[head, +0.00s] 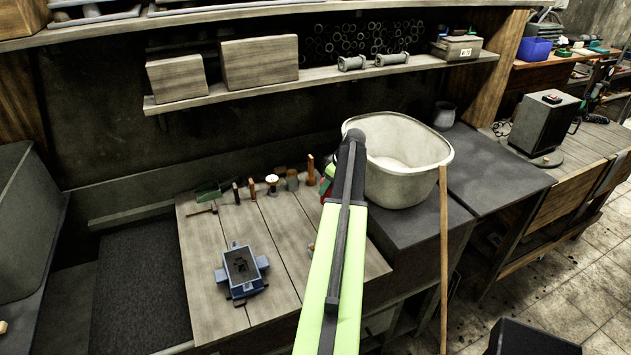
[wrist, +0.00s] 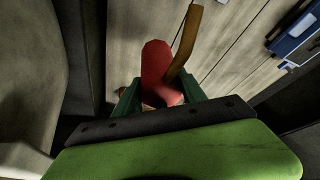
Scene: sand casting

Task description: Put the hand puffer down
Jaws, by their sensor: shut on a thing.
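The hand puffer is a red rounded body (wrist: 158,68) in the wrist view, between the two green fingers of my gripper (wrist: 160,92). My gripper is shut on it. A brown curved piece (wrist: 187,42) stands up against its right side; I cannot tell whether it belongs to the puffer. In the head view, my gripper (head: 327,184) is mostly hidden behind my arm, with a little red and green showing at the right end of the tool row. It is over the back right of the wooden bench top (head: 205,262); the height of the puffer above it is unclear.
Several small tools, including a wooden-handled one (head: 310,170), stand along the back of the bench. A blue-grey moulding flask (head: 241,268) sits at the front. A large white tub (head: 408,160) stands right of my arm, with a wooden pole (head: 443,260) before it.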

